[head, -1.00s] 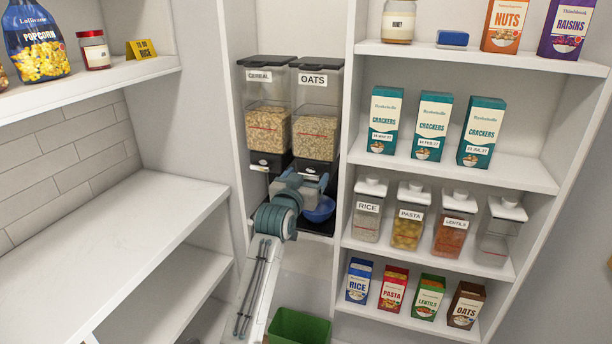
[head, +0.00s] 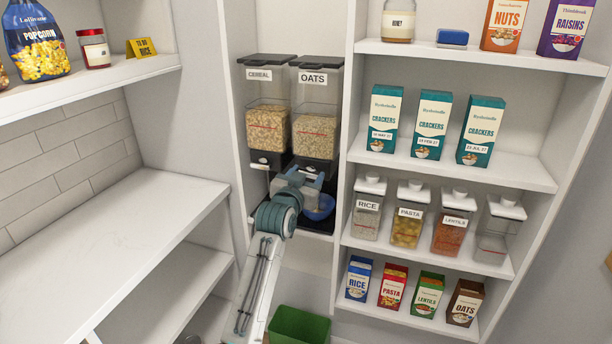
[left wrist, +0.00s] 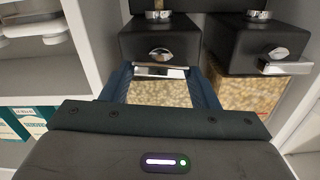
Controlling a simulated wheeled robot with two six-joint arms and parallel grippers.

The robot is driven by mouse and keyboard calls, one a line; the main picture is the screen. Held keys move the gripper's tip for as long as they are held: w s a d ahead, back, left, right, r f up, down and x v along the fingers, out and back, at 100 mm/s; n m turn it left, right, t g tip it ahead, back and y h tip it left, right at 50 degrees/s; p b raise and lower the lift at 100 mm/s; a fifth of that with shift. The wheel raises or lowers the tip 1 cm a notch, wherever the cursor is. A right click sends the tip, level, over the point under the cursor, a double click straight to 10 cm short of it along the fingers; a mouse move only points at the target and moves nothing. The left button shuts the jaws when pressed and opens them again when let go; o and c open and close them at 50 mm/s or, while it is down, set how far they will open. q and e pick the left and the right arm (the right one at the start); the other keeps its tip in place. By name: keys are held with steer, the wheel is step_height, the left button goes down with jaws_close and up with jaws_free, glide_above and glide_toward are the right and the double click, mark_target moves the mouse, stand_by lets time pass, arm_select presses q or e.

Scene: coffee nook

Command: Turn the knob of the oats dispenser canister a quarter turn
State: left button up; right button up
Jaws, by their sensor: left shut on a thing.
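The oats dispenser canister (head: 315,135), clear with a black lid and an OATS label, stands to the right of the cereal canister (head: 267,130). Its black base shows in the left wrist view (left wrist: 160,35), with a silver knob bar (left wrist: 160,71) on the front. My left gripper (head: 308,172) is at the front of the oats base, and its two blue fingers stand on either side of the bar, shut on it. In the head view the gripper hides the knob. My right gripper is out of view.
A blue bowl (head: 320,208) sits on the black stand below the oats canister, partly behind my gripper. A green bin (head: 298,326) is below. Shelves with cracker boxes (head: 431,123) and labelled jars (head: 408,225) are to the right. The left counter (head: 120,235) is bare.

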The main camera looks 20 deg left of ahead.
arm_select(q)
steer(key=m+p, duration=0.1)
steer(key=m, duration=0.3)
steer(key=shift+d, duration=0.1)
steer(key=m, duration=0.4)
steer(key=shift+d+p, duration=0.1)
steer(key=shift+p, duration=0.2)
steer(key=m, duration=0.3)
steer(key=shift+f+m, duration=0.15)
steer(key=shift+m, duration=0.15)
steer(key=m, duration=0.3)
steer(key=shift+f, duration=0.1)
steer(key=shift+d+m+p, duration=0.1)
steer(key=shift+m+p, duration=0.2)
steer(key=shift+m, duration=0.5)
steer(key=shift+f, duration=0.1)
steer(key=o, duration=1)
